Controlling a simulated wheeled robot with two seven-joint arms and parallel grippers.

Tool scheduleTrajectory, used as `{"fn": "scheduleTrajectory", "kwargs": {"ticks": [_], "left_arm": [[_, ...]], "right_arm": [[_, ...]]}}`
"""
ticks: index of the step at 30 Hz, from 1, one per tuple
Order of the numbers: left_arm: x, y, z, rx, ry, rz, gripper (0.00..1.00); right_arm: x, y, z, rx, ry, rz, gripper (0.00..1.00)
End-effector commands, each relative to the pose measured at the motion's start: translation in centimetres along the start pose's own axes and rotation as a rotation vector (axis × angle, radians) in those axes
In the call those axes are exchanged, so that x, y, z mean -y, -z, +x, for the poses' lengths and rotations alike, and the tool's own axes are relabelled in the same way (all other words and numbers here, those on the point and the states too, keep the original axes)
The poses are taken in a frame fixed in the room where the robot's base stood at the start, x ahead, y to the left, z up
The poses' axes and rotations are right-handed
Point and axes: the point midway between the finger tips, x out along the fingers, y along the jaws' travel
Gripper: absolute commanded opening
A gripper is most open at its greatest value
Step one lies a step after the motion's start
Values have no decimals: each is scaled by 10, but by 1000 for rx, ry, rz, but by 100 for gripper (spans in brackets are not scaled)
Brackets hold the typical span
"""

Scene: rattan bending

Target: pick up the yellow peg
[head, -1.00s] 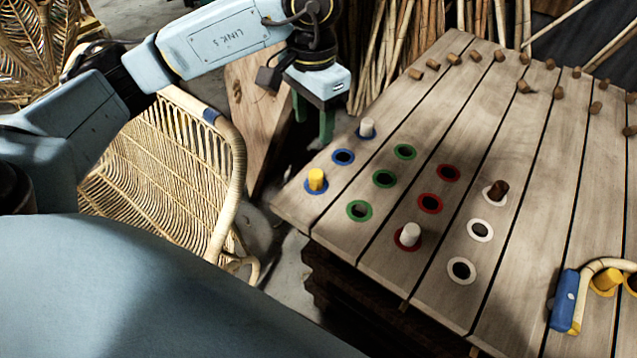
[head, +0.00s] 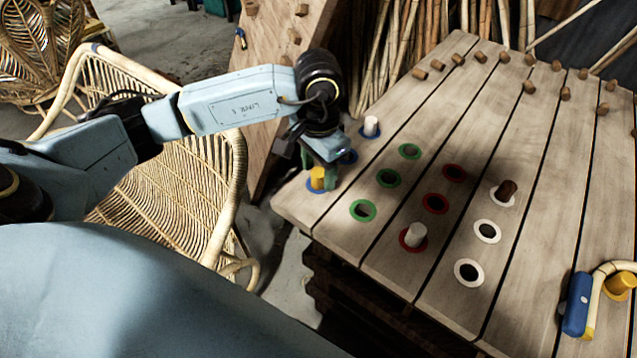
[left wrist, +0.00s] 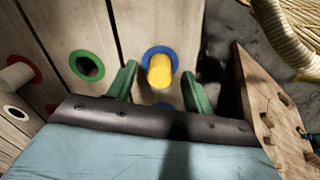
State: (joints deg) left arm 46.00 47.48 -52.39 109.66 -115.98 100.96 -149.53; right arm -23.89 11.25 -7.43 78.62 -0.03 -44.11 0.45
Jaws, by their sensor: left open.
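The yellow peg (head: 318,178) stands upright in a blue-ringed hole near the left front corner of the slatted wooden board (head: 440,290). My left gripper (head: 317,165) is over that corner, right by the peg, with its green fingers open and empty. In the left wrist view, the yellow peg (left wrist: 160,71) shows in the gap between the two open fingers (left wrist: 159,72). I cannot tell whether either finger touches it. My left gripper partly hides a second blue-ringed hole (head: 349,157). My right gripper is not in view.
A white peg (head: 371,126) stands behind in another blue ring. A white peg (head: 415,234) and a brown peg (head: 506,190) stand farther right. A rattan chair (head: 170,190) is left of the board.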

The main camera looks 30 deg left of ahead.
Motion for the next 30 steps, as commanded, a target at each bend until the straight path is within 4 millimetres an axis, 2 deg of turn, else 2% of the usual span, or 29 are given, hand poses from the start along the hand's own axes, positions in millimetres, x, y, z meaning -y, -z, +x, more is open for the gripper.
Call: {"fn": "scheduleTrajectory", "kwargs": {"ticks": [8, 19, 26, 30], "left_arm": [[0, 0, 4, -2, 1, 0, 52], [0, 0, 3, -1, 1, 0, 5], [0, 0, 2, -2, 1, 0, 4], [1, 1, -12, -3, 2, -1, 4]], "right_arm": [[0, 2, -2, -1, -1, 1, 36], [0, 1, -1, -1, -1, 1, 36], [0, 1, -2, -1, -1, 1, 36], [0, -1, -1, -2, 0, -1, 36]]}}
